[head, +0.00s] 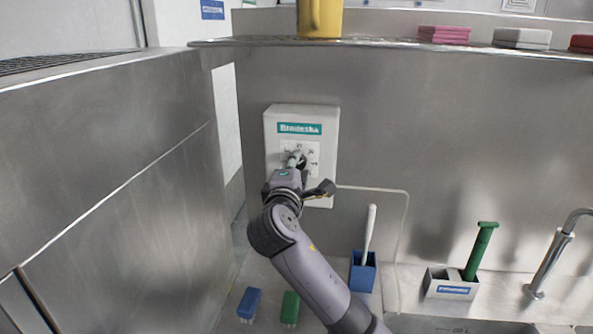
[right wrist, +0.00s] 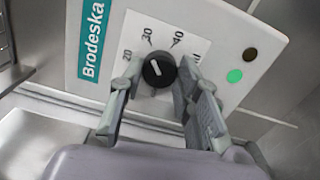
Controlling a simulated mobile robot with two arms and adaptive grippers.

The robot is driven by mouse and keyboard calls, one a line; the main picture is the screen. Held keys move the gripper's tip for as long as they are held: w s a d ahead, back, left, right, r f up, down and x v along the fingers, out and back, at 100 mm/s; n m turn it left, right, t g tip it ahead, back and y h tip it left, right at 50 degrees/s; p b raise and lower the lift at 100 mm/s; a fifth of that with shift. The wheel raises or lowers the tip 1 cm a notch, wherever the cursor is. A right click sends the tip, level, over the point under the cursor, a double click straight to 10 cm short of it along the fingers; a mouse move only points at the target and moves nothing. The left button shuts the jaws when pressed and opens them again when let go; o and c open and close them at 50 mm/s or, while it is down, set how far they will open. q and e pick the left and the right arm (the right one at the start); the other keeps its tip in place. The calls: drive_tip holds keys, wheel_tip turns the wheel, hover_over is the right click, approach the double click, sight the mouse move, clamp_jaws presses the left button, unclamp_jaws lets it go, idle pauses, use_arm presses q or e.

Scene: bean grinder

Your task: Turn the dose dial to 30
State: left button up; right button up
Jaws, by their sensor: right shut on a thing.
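The white box marked "Brodeska" (head: 271,150) hangs on the steel wall in the head view. Its black dose dial (right wrist: 159,69) shows in the right wrist view, with 20, 30 and 40 printed around it. The dial's white mark points up and left, roughly toward 30; I cannot tell if it lines up exactly. My right gripper (right wrist: 158,82) is shut on the dial, a finger at each side. In the head view my right gripper (head: 299,168) covers part of the dial. My left gripper is not in view.
A green light (right wrist: 235,76) and a dark brown round spot (right wrist: 250,54) are on the box beside the dial. Below stand a blue holder (head: 363,273) with a white-handled tool, and blue (head: 249,303) and green brushes (head: 290,306). A yellow jug (head: 320,18) is on the shelf above.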

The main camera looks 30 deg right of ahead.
drive_tip(key=shift+f+m, duration=0.15)
drive_tip(key=shift+m, duration=0.15)
drive_tip(key=o, duration=1.1)
drive_tip(key=shift+o, duration=0.2)
drive_tip(key=v, duration=1.2)
drive_tip(key=shift+a, duration=0.1)
